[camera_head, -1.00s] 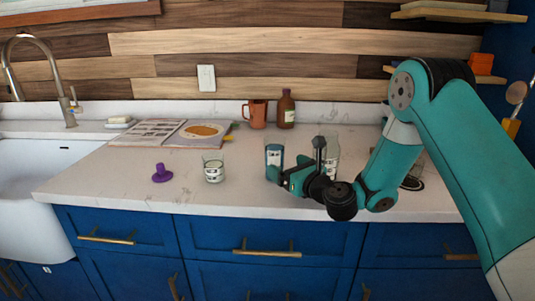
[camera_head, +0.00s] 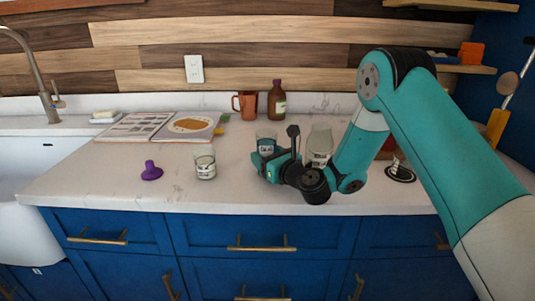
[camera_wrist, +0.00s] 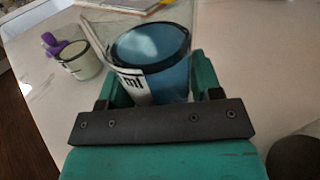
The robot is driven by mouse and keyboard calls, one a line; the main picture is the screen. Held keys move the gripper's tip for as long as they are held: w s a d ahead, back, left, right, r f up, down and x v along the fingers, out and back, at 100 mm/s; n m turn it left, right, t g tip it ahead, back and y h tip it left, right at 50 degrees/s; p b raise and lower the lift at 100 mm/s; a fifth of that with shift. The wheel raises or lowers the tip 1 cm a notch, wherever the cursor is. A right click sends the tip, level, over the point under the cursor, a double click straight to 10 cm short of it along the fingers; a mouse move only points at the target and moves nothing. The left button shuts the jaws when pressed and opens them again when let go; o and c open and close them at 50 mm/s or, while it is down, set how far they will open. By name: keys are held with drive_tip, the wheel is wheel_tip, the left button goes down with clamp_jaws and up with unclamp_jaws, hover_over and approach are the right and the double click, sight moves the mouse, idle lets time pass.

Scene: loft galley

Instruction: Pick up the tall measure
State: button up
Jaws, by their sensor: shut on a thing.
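A clear glass measure with blue contents and a white label marked "ml" (camera_wrist: 172,78) is between my jaws in the wrist view. It also shows in the head view (camera_head: 266,140), upright or nearly so. My gripper (camera_head: 274,160) is shut on it, with a green finger on each side in the wrist view (camera_wrist: 158,90). The gripper hides its base, so I cannot tell whether it is clear of the counter. A second, larger clear glass with a label (camera_head: 319,143) stands just to the right, partly behind my arm.
A short labelled glass (camera_head: 205,166) and a purple stopper-like piece (camera_head: 151,171) stand to the left on the white counter (camera_head: 100,185). A copper mug (camera_head: 245,104), a brown bottle (camera_head: 277,102) and an open book (camera_head: 160,126) are at the back. The front left counter is clear.

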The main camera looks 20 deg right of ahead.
drive_tip(key=shift+r, duration=0.2)
wheel_tip(320, 180, up, 20)
drive_tip(key=p, duration=0.6)
drive_tip(key=shift+f+p, duration=0.25)
drive_tip(key=shift+p, duration=0.15)
idle(0.5)
drive_tip(key=shift+d, duration=0.1)
idle(0.7)
